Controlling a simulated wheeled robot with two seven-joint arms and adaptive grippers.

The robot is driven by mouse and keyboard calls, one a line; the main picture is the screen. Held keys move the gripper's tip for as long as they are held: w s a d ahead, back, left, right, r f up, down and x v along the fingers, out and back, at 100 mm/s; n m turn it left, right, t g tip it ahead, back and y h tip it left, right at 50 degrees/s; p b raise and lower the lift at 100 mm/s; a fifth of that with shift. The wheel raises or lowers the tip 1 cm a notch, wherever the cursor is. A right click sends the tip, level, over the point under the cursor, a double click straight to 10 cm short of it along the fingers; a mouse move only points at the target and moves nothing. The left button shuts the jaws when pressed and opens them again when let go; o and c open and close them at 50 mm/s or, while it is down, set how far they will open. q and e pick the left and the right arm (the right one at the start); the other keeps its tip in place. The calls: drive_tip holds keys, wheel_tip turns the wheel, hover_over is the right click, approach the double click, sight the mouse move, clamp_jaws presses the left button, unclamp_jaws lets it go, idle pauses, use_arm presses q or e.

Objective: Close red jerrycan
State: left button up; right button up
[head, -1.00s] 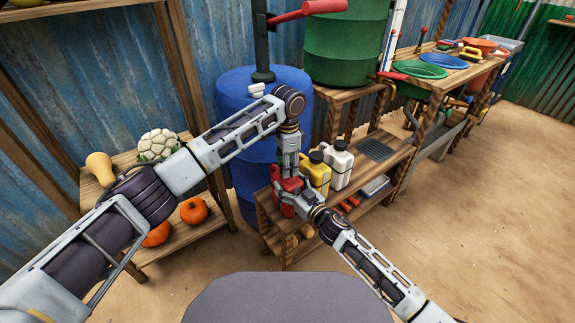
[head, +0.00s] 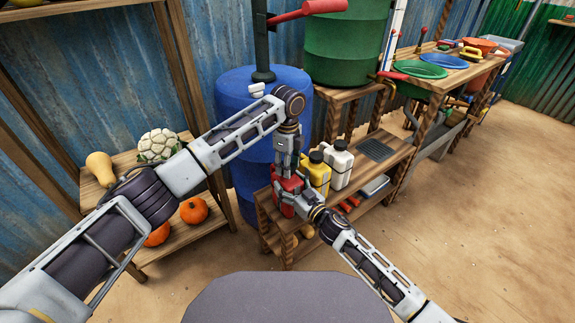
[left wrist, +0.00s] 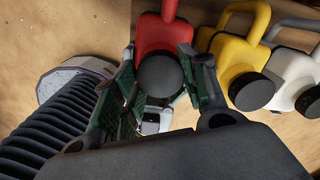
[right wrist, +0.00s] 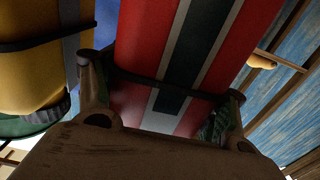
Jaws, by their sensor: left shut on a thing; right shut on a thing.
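The red jerrycan (head: 287,186) stands at the left end of the low wooden shelf, partly hidden by both grippers in the head view. In the left wrist view its red body (left wrist: 157,34) carries a dark round cap (left wrist: 160,77). My left gripper (head: 288,168) points down from above, its fingers on either side of the cap and shut on it. My right gripper (head: 291,196) comes from the front right and is shut around the can's body. The can's striped side (right wrist: 170,70) fills the right wrist view between the fingers. Whether the cap is fully seated cannot be seen.
A yellow jerrycan (head: 317,173) and a white jerrycan (head: 339,163) stand close to the right of the red one. A blue barrel (head: 240,100) stands behind. A shelf with pumpkins (head: 194,210) is at the left. The sandy floor at right is clear.

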use_arm(q)
drive_tip(key=m, duration=1.6)
drive_tip(key=shift+m, duration=0.4)
drive_tip(key=m, duration=0.3)
drive_tip(key=shift+d+r, duration=0.15)
drive_tip(key=shift+d, duration=0.2)
drive_tip(key=shift+a+m, duration=0.1)
drive_tip(key=shift+m, duration=0.7)
drive_tip(key=shift+s, duration=0.1)
drive_tip(key=o, duration=0.5)
drive_tip(key=shift+o, duration=1)
drive_tip(key=shift+a, duration=0.15)
